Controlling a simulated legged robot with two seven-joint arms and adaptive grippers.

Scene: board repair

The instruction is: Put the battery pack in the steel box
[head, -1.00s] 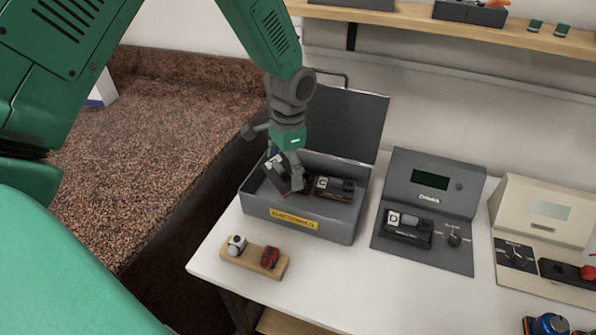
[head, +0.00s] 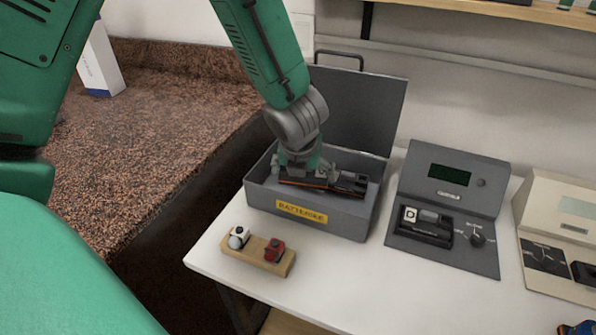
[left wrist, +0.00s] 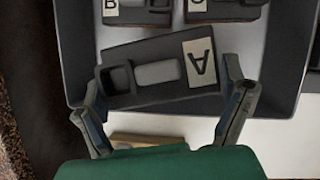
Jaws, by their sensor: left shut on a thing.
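The battery pack marked A (left wrist: 158,72) is dark with a pale label. My left gripper (left wrist: 165,76) is shut on its two ends in the left wrist view. In the head view my left gripper (head: 300,172) points down into the open grey steel box (head: 362,219), and the pack lies roughly level there, partly hidden by the gripper. Whether it touches the box floor I cannot tell. Packs marked B (left wrist: 137,11) and C (left wrist: 226,9) lie in the box beyond pack A. My right gripper is not in view.
The box's lid (head: 362,105) stands open at the back. To the right, a grey tester (head: 465,180) holds pack D (head: 426,226), with a beige device (head: 560,205) beyond. A wooden block (head: 258,252) with white and red pieces sits in front of the box.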

